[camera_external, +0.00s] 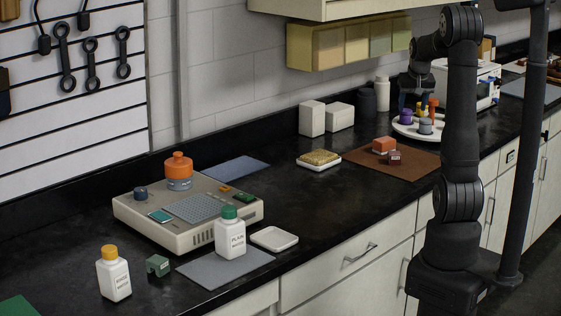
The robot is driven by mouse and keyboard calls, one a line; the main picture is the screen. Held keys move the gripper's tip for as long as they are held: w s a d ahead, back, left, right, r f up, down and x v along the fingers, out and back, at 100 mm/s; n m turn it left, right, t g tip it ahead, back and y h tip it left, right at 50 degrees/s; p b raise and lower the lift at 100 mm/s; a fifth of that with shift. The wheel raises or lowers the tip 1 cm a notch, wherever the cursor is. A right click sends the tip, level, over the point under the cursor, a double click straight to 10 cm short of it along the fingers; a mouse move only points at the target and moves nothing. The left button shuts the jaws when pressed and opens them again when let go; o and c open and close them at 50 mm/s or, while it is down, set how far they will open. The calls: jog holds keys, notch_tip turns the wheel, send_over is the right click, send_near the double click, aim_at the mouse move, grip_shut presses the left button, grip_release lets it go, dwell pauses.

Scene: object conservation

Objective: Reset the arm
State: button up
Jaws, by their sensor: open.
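My arm rises from its base at the right, beside the black counter (330,205), and folds over at the top. My gripper (416,98) hangs at the back of the counter, behind and above a white round tray (402,131). It is small and dark in this view, and its fingertips are hard to make out. It is open, and I see nothing held in it.
Purple, orange and grey-blue pieces stand on the tray. A brown mat (365,166) with red blocks lies nearby. A beige device (190,215) bears an orange-topped jar (179,170). White bottles (230,235) stand in front. The middle of the counter is clear.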

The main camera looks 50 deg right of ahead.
jog(key=w+a+r+n+y, duration=0.1)
jog(key=w+a+n, duration=0.2)
jog(key=w+a, duration=1.6)
jog(key=w, duration=0.3)
jog(key=shift+w+a+r, duration=0.25)
jog(key=shift+w+a, duration=0.05)
jog(key=shift+a, duration=0.05)
